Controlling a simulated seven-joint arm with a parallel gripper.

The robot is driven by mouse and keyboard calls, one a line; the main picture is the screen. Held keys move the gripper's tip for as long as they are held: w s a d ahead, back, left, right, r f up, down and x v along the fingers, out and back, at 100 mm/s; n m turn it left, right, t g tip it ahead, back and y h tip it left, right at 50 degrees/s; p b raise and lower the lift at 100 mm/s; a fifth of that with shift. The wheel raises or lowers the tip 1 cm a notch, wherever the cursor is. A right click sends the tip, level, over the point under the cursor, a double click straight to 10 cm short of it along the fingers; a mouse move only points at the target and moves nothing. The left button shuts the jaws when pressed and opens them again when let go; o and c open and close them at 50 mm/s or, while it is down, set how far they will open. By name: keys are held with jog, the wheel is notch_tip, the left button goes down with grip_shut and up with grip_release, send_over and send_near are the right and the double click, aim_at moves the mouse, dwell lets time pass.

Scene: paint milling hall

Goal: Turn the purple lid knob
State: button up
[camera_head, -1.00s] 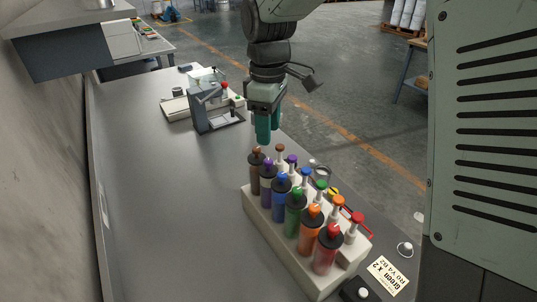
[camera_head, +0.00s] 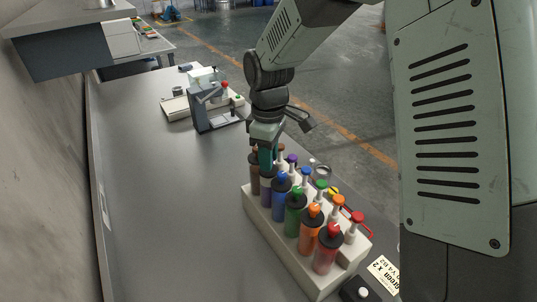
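The purple bottle (camera_head: 267,188) stands upright in the pale rack (camera_head: 282,250), second from the far end of the front row. Its purple lid knob is hidden behind my gripper's teal fingers (camera_head: 265,160). The fingers point down over the top of this bottle, and I cannot tell whether they touch or grip the knob. A second purple knob (camera_head: 291,159) tops a white stem in the row behind, just right of my gripper.
Brown (camera_head: 255,175), blue (camera_head: 281,200), green (camera_head: 295,215), orange and red bottles stand close beside it, with coloured knobs on stems behind. A label card reading "Green x 2" (camera_head: 386,273) lies at the right. The bench left of the rack is clear.

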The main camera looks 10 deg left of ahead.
grip_shut()
jog(key=shift+m, duration=0.4)
jog(key=m, duration=0.3)
jog(key=shift+m, duration=0.4)
jog(key=m, duration=0.5)
jog(key=shift+o, duration=2.2)
grip_release()
jog(key=shift+r, duration=0.1)
